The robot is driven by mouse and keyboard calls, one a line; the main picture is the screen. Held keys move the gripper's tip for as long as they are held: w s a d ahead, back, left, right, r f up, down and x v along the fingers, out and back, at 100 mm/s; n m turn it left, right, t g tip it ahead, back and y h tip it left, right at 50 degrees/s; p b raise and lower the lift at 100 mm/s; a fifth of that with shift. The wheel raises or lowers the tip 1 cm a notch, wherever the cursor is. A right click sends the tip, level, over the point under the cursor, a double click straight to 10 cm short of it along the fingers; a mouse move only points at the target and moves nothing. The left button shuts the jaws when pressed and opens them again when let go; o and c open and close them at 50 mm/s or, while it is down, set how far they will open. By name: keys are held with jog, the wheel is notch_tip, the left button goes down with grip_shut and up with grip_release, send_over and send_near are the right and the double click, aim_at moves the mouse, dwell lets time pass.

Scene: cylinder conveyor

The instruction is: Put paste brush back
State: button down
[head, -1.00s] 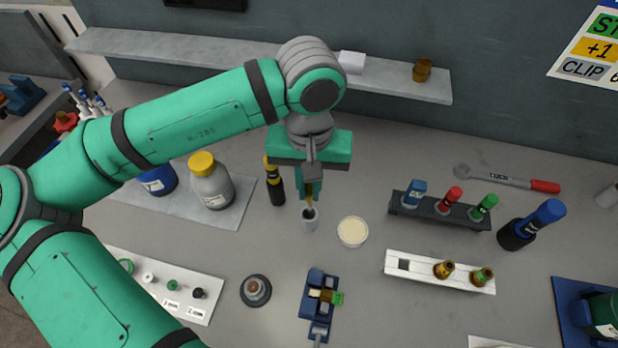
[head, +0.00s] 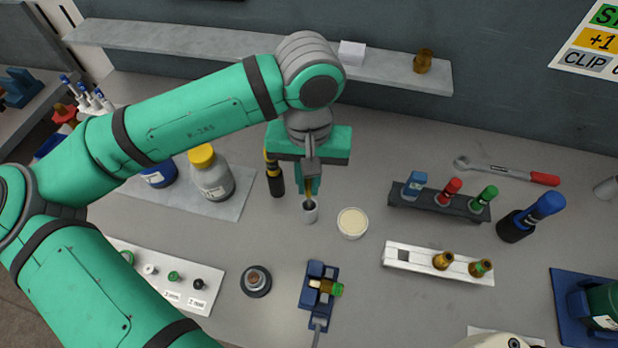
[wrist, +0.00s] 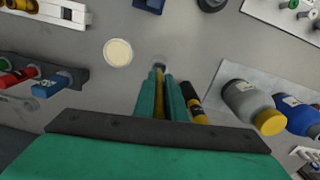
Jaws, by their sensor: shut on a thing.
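My gripper (head: 309,190) is shut on the paste brush, which has a yellow-brown handle (wrist: 160,103). A round dish of cream-coloured paste (head: 352,223) stands just right of the cup.
A black-and-yellow tool (head: 275,182) stands close left of my gripper. A grey bottle with a yellow cap (head: 211,175) is farther left. A blue clamp (head: 317,290) stands in front. A dark rack (head: 440,207) and a white rack (head: 415,263) are to the right.

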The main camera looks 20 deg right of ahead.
aim_at(309, 199)
jog(key=shift+f, duration=2.85)
jog(key=shift+f, duration=0.15)
jog(key=shift+f, duration=0.55)
jog(key=c, duration=1.7)
grip_release()
jog(key=shift+r, duration=3)
